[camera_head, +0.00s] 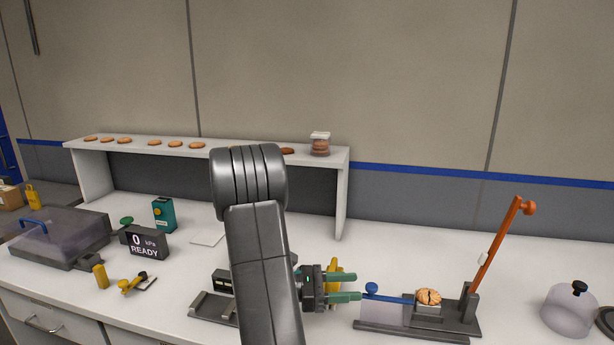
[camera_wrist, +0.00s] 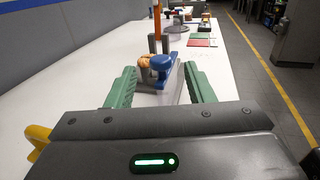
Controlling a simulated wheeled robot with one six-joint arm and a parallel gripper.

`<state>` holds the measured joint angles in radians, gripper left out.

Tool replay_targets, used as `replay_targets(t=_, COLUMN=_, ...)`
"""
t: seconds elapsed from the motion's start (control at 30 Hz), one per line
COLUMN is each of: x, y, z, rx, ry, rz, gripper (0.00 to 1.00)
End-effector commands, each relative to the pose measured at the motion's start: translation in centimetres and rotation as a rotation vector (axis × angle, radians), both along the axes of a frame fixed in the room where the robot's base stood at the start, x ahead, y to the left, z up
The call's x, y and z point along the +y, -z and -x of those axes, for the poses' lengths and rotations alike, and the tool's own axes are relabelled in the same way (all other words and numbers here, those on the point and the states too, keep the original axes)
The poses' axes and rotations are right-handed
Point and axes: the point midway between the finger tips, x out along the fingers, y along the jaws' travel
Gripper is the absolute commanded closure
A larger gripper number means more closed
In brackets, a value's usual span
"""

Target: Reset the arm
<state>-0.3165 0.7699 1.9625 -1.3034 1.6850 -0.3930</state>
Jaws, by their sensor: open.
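My gripper (camera_head: 345,285) is open, its two green fingers pointing right over the white worktop in the head view. In the wrist view, my gripper (camera_wrist: 160,95) shows its green fingers apart with nothing held between them. Just beyond the fingertips stands a dark-based fixture (camera_head: 412,333) with a blue knob (camera_head: 371,288), a clear plate and a raised orange lever (camera_head: 497,245). A biscuit (camera_head: 428,296) sits on the fixture's small block. My grey arm hides part of the worktop and shelf.
A white shelf (camera_head: 342,168) at the back carries several biscuits and a small clear jar (camera_head: 320,143). A READY display (camera_head: 144,242), teal box (camera_head: 164,213) and clear-lidded case (camera_head: 62,236) stand left. A clear dome (camera_head: 569,309) stands right. A yellow item (camera_head: 334,270) is close behind my gripper.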

Motion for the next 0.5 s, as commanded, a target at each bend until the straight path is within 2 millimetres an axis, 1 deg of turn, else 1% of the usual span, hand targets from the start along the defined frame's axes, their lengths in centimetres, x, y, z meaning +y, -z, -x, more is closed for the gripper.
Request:
replay_targets(t=0.03, x=-1.0, y=-0.1, z=0.1, rx=0.002, ry=0.005, rz=0.001, gripper=0.52)
replay_targets(t=0.3, x=-5.0, y=-0.1, z=0.0, rx=0.003, ry=0.004, rz=0.000, gripper=0.52)
replay_targets(t=0.5, x=-7.0, y=-0.1, z=-0.1, rx=0.002, ry=0.002, rz=0.000, gripper=0.52)
